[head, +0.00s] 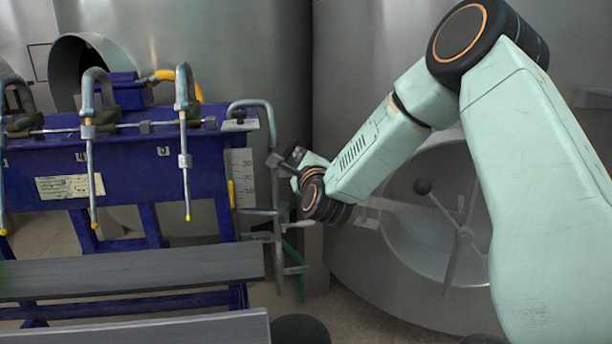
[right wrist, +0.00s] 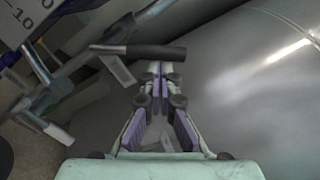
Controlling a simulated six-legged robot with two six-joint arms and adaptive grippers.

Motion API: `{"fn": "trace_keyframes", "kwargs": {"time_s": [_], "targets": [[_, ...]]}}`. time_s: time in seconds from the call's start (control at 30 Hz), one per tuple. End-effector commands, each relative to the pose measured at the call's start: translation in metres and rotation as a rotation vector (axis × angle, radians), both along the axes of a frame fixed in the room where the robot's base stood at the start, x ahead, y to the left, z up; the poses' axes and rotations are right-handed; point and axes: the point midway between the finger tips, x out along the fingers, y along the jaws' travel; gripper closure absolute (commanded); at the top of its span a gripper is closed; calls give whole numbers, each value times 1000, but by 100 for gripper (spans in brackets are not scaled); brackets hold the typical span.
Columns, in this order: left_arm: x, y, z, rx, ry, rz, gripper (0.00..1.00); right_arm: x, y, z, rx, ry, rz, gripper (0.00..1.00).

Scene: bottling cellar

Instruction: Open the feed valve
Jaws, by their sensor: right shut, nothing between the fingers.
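A metal lever with a dark grip (right wrist: 155,51) lies crosswise just ahead of my right fingertips in the right wrist view. It looks like the handle of the feed valve, beside the grey pipe at the right end of the blue filler (head: 205,190). My right gripper (head: 292,162) is beside that pipe in the head view. In the right wrist view my right gripper (right wrist: 158,70) is shut and empty, its tips close to the grip. I cannot tell whether they touch it. The valve body is not clear. My left gripper is not in view.
A large steel tank (head: 350,235) with a round hatch (head: 440,260) stands behind my right arm. Several filling spouts with yellow tips hang along the filler. Grey boards (head: 130,270) lie in front of it. A scale plate (head: 243,175) is left of the pipe.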

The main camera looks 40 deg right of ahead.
Motion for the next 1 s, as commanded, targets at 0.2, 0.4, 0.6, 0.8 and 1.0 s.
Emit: {"fn": "trace_keyframes", "kwargs": {"time_s": [0.2,0.4,0.6,0.8,1.0], "targets": [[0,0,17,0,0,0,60,4,10,13,-179,97,4,100],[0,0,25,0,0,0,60,7,16,18,-318,174,3,100],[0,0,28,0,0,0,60,8,21,20,-398,219,2,100],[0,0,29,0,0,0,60,10,24,22,-396,217,2,100],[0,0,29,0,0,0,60,11,25,23,-394,216,2,100]]}}
